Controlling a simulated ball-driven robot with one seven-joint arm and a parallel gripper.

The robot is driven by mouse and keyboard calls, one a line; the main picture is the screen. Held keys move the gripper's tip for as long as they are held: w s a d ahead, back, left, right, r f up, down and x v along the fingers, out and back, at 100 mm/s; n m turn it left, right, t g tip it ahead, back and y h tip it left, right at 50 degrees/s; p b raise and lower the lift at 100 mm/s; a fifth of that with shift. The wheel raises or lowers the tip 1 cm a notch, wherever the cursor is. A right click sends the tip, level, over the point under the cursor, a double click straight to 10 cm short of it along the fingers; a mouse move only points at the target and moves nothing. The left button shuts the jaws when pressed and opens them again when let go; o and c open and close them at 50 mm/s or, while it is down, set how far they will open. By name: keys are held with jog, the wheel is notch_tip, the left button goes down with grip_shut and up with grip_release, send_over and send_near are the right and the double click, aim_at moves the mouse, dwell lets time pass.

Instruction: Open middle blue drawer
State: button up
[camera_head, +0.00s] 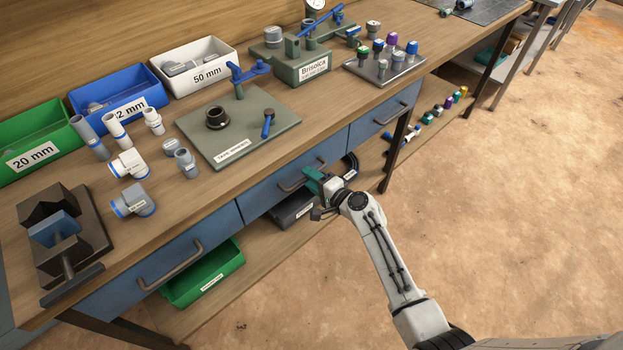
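The middle blue drawer (262,197) sits under the wooden workbench top, between two other blue drawers. Its front looks flush with its neighbours.
The left blue drawer (120,285) and right blue drawer (372,123) look shut. A dark bench leg (394,150) stands right of my gripper. The floor is clear.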

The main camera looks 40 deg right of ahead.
jog(key=shift+c, duration=0.5)
grip_shut()
